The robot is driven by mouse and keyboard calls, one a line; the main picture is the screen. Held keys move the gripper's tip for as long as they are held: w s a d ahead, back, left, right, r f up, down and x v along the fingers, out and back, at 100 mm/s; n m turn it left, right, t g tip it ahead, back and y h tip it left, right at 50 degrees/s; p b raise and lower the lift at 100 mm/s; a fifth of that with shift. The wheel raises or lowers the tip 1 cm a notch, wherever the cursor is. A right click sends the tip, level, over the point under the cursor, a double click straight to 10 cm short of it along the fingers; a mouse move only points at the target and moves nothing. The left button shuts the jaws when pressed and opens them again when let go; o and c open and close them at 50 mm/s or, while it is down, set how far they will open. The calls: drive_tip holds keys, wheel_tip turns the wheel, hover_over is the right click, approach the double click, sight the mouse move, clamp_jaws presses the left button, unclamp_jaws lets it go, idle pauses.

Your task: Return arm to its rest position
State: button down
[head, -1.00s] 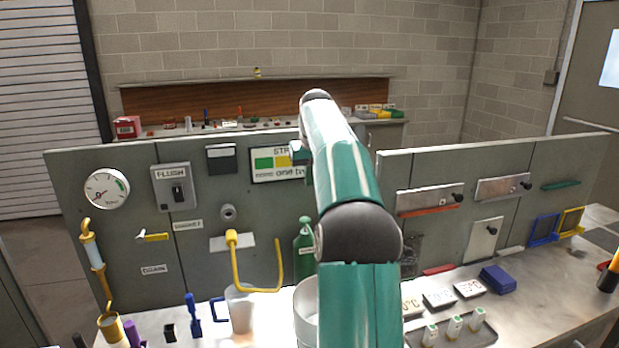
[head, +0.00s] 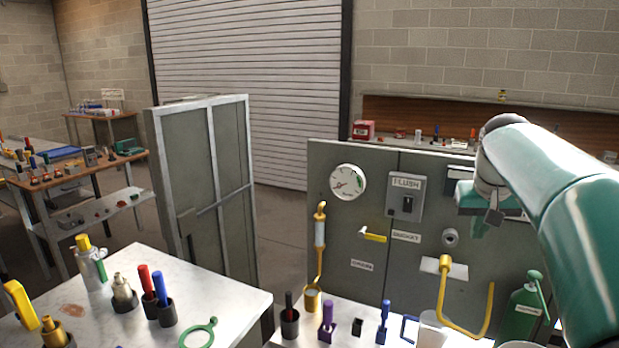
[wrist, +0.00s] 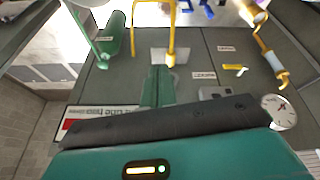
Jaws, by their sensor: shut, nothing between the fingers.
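My green and grey arm reaches in from the right side of the head view and bends down at its far end. My gripper (head: 480,228) hangs there in front of the grey panel (head: 345,240), partly hidden by the wrist. In the wrist view my gripper (wrist: 157,72) shows as a narrow green shape with its fingers together and nothing between them. It points toward the panel, near the yellow bent pipe (wrist: 171,30). I cannot tell the exact gap to the panel.
The panel carries a gauge (head: 348,182), a FLUSH switch box (head: 406,197) and the yellow pipe (head: 441,290). A green bottle (head: 521,318) stands at the right. A white-topped table (head: 215,292) with several tools is at the left. Open floor (head: 285,235) lies beyond it.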

drive_tip(key=s+a+f+n, duration=0.2)
drive_tip(key=s+a+f, duration=0.1)
drive_tip(key=s+a, duration=0.85)
drive_tip(key=s+a+f+n+t+y, duration=0.1)
drive_tip(key=s+a+f+y, duration=0.1)
drive_tip(key=s+a+f, duration=0.7)
drive_tip(key=shift+s+a+f+t, duration=0.2)
drive_tip(key=shift+s+f+t, duration=0.2)
drive_tip(key=shift+s+f, duration=0.65)
